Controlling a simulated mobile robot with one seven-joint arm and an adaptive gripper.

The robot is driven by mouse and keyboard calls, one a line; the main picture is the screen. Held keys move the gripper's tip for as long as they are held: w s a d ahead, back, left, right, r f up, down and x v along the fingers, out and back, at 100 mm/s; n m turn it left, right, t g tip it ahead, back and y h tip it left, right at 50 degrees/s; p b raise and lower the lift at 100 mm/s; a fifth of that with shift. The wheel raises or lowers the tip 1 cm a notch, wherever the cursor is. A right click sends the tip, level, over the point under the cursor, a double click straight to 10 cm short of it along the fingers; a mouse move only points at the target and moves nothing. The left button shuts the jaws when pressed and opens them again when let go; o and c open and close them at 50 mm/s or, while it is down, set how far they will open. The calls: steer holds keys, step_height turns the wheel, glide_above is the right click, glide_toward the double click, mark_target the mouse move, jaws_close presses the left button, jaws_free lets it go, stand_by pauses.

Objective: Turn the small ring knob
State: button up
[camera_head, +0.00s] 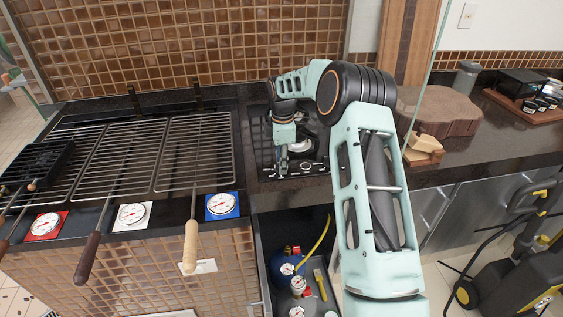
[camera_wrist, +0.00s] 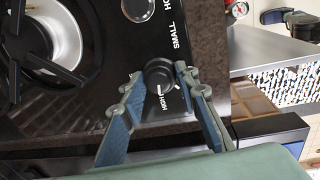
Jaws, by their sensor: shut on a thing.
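The small ring knob (camera_wrist: 158,72) is a round black knob with a white mark, beside the word SMALL on the black cooktop panel (camera_wrist: 112,60). My gripper (camera_wrist: 160,76) is shut on this knob, with one blue-padded finger on each side of it. In the head view, my gripper (camera_head: 281,167) points down at the front edge of the cooktop (camera_head: 260,150). The knob is too small and covered there to make out clearly.
A burner with a black pan support (camera_wrist: 50,45) lies left of the knob in the wrist view, and a silver-topped knob (camera_wrist: 138,8) sits above. In the head view, grill grates (camera_head: 195,150) lie left; a wooden block (camera_head: 440,110) stands right on the dark counter.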

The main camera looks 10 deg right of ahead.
stand_by(0.5)
steer(key=o, duration=1.1)
steer(key=shift+o, duration=0.2)
step_height(320, 180, up, 12)
steer(key=s, duration=0.1)
